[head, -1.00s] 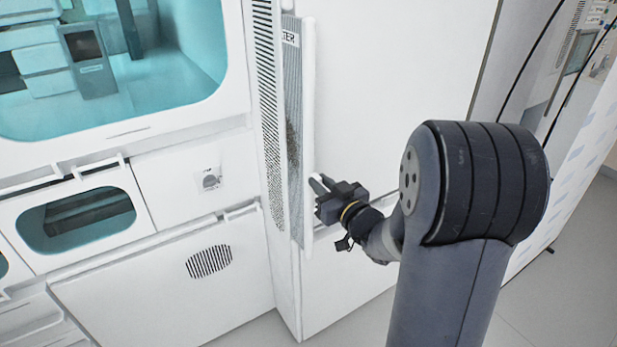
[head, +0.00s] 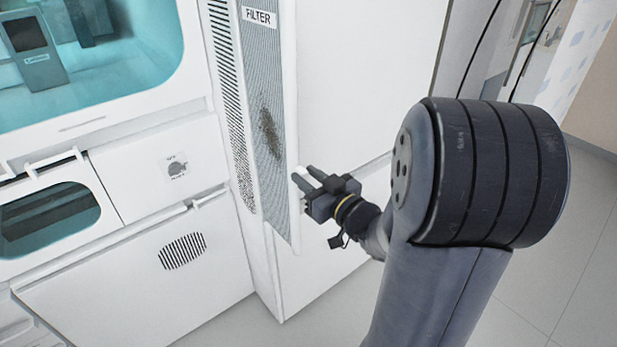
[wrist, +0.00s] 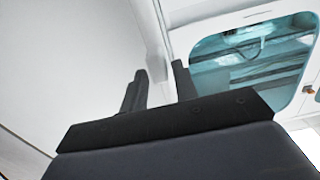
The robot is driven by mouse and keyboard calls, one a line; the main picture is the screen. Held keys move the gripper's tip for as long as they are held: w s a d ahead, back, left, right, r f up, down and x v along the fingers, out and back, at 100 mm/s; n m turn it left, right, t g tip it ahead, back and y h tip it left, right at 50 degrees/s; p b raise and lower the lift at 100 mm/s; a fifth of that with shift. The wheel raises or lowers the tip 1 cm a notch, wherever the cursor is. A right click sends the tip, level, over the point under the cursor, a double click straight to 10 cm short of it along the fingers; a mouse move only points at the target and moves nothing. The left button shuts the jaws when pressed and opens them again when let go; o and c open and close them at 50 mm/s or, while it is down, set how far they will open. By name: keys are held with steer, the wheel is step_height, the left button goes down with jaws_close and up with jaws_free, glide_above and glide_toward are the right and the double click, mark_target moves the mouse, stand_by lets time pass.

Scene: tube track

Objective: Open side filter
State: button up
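The side filter (head: 268,120) is a tall grey mesh panel with a FILTER label and a dark dirty patch. It stands on the side of the white machine, and a white strip (head: 290,60) runs down its right edge. My gripper (head: 305,175) is at the lower part of this strip, its fingers pointing at it. In the wrist view my gripper's two dark fingers (wrist: 158,85) are apart, with a white upright edge (wrist: 152,55) between or just beyond them. I cannot tell whether they touch it.
Left of the filter are a slotted vent strip (head: 228,90), a white front panel with an oval vent (head: 182,251), and teal windows (head: 100,60). A plain white side wall (head: 370,80) stands to the right. Bare floor (head: 560,230) lies at the right.

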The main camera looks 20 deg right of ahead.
mark_target(298, 169)
steer(key=shift+o, duration=0.9)
steer(key=v, duration=1)
steer(key=shift+s+d, duration=0.15)
steer(key=shift+s, duration=0.25)
steer(key=shift+w, duration=0.1)
steer(key=shift+x, duration=5.5)
steer(key=shift+s+d, duration=0.15)
steer(key=shift+s, duration=0.35)
steer(key=v, duration=1)
steer(key=x, duration=1.6)
steer(key=shift+s, duration=0.1)
